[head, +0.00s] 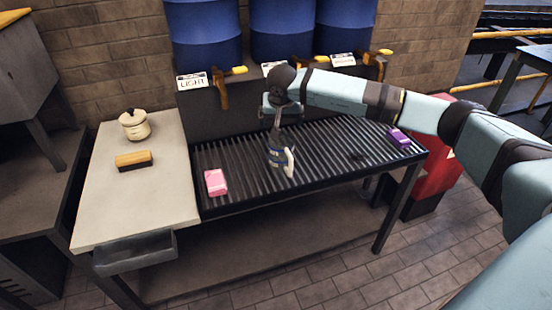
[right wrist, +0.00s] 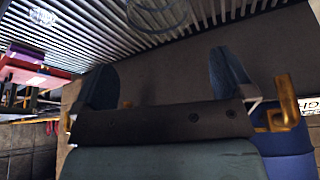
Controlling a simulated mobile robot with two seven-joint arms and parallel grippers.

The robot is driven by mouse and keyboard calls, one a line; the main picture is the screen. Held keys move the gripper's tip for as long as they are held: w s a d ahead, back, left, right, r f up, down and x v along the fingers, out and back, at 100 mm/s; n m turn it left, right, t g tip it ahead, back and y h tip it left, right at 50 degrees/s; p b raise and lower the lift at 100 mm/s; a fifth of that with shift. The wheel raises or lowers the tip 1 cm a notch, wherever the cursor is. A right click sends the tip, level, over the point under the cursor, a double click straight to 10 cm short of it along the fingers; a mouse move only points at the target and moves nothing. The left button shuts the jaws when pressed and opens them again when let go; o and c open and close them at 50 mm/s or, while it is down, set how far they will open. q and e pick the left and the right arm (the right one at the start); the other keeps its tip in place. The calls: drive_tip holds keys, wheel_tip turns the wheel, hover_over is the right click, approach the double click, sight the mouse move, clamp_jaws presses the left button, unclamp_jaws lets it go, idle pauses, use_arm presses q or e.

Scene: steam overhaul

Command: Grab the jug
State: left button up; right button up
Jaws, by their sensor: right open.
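The jug (head: 276,155) stands on the dark slatted grating of the table in the head view. It has a grey and blue body and a white handle on its right side. My right gripper (head: 277,112) is just above the jug, its fingers pointing down. In the right wrist view my right gripper (right wrist: 163,65) has its two fingers wide apart with nothing between them. A round, glassy rim (right wrist: 158,14), probably the jug's, shows beyond the fingers at the top edge. My left gripper is in neither view.
A pink block (head: 216,182) lies left of the jug, and a purple block (head: 399,138) lies at the grating's right end. A cream pot (head: 134,124) and a brush (head: 134,160) rest on the pale side table. Blue barrels (head: 283,30) with taps stand behind.

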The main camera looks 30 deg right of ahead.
approach(281, 142)
drive_tip(key=s+a, duration=0.1)
drive_tip(key=f, duration=0.5)
drive_tip(key=shift+w+d+f, duration=0.25)
drive_tip(key=shift+w+f, duration=0.05)
drive_tip(key=shift+f, duration=0.05)
drive_tip(key=shift+w+d+f, duration=0.1)
drive_tip(key=shift+w+f, duration=0.1)
drive_tip(key=shift+f, duration=0.15)
drive_tip(key=shift+r, duration=0.1)
drive_tip(key=c, duration=1.1)
drive_tip(key=shift+r, duration=0.1)
